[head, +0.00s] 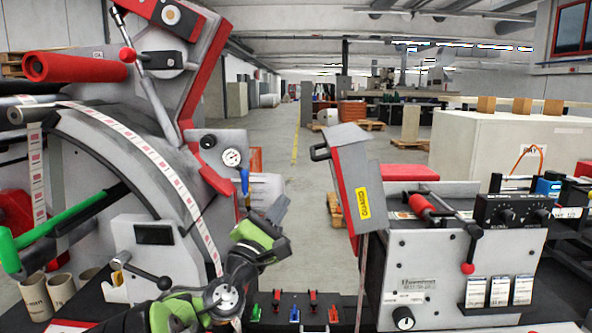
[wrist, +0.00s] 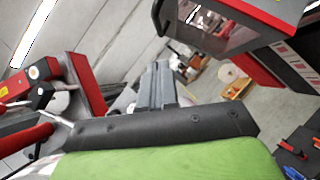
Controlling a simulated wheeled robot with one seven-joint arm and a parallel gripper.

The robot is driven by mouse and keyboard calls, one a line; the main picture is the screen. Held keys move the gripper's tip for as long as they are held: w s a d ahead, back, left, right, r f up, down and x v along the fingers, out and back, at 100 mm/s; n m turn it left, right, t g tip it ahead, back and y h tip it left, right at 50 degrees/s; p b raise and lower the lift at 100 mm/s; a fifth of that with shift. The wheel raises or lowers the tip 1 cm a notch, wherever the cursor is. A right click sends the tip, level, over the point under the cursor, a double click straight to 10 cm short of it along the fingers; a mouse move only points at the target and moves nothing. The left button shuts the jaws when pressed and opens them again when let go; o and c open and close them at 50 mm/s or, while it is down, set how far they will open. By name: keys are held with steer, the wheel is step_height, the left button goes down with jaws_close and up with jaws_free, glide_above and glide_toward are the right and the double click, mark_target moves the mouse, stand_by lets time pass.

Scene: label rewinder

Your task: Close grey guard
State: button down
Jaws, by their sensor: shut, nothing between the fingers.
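The grey guard (head: 345,165) stands raised and tilted at the left side of the right-hand machine in the head view. It has a red edge, a yellow label and a dark handle (head: 320,152) on its left side. In the wrist view the guard (wrist: 262,14) is at the upper right, with a window and red edging. My gripper (head: 279,207) is left of and below the guard, apart from it. In the wrist view its fingers (wrist: 160,85) are together and empty, pointing up the picture.
The label rewinder's large grey machine with a curved label strip (head: 160,165) fills the left. A pressure gauge (head: 232,157) sits close to my arm. The right machine's grey front panel (head: 425,270) has a red-tipped lever (head: 467,268). Open floor shows between the machines.

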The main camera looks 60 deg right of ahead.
steer(key=s+d+r+p, duration=0.1)
steer(key=d+r+p, duration=0.1)
steer(key=d+r, duration=0.3)
steer(key=d, duration=0.2)
steer(key=shift+s+d+r, duration=0.35)
steer(key=shift+s, duration=0.05)
steer(key=shift+r+p, duration=0.1)
steer(key=shift+p, duration=0.25)
